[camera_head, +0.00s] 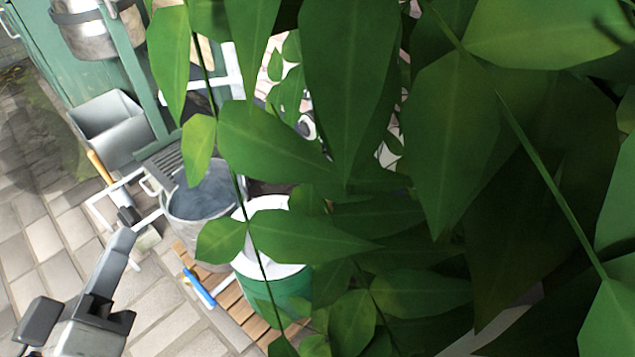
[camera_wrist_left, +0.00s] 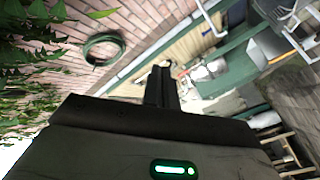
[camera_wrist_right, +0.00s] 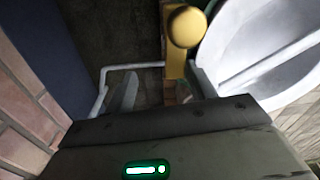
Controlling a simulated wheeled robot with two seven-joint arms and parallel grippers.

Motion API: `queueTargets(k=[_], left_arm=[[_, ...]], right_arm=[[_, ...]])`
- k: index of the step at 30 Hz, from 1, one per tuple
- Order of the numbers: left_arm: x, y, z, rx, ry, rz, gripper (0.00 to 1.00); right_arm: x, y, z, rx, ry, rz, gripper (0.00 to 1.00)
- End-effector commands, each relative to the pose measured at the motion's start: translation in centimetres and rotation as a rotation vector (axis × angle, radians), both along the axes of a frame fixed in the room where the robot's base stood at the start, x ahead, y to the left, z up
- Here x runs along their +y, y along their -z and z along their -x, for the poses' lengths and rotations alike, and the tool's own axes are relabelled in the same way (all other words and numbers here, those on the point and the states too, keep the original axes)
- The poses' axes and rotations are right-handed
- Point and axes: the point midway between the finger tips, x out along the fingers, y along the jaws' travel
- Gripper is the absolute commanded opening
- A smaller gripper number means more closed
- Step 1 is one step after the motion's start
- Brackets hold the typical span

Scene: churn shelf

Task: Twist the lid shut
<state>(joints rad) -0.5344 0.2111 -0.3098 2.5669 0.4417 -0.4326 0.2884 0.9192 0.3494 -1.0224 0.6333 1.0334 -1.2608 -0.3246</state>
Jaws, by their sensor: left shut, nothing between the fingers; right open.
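A green tub (camera_head: 275,290) with a white round top (camera_head: 272,204), which looks like the lid, stands on wooden slats; leaves cover much of both. I cannot tell how the lid sits. A large white round piece with a straight bar across it (camera_wrist_right: 265,45) shows at upper right in the right wrist view; it may be the same lid. My left gripper (camera_head: 122,243) is left of the tub, apart from it, shut and empty; its closed fingers also show in the left wrist view (camera_wrist_left: 161,85). My right gripper (camera_wrist_right: 160,125) is open beside the white piece, hidden by leaves in the head view.
Large green leaves (camera_head: 345,80) block the head view's middle and right. A grey metal bucket (camera_head: 203,195) and a blue-handled tool (camera_head: 198,287) are by the tub. A yellow knob (camera_wrist_right: 186,27) is close ahead of my right gripper. Paving (camera_head: 30,230) is clear at left.

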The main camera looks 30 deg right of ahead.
Motion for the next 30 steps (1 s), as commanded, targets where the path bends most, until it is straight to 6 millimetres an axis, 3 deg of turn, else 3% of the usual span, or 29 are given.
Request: queueTargets(k=[1, 7, 14, 30], left_arm=[[-1.4, 7.4, 0.3, 0.018, 0.028, -0.225, 0.0], [-1.5, 7.3, 0.4, 0.017, 0.029, -0.225, 0.0], [-1.5, 5.0, 0.4, 0.017, 0.029, -0.225, 0.0], [-1.4, -3.5, 0.4, 0.011, 0.028, -0.228, 0.0]], right_arm=[[1.3, 2.9, -0.2, -0.017, -0.006, -0.021, 0.57], [1.2, 2.9, 0.0, -0.014, -0.006, -0.022, 0.57], [0.9, 0.7, 0.1, -0.015, -0.002, -0.022, 0.57], [-1.1, -7.6, 0.6, -0.018, 0.018, -0.011, 0.57]])
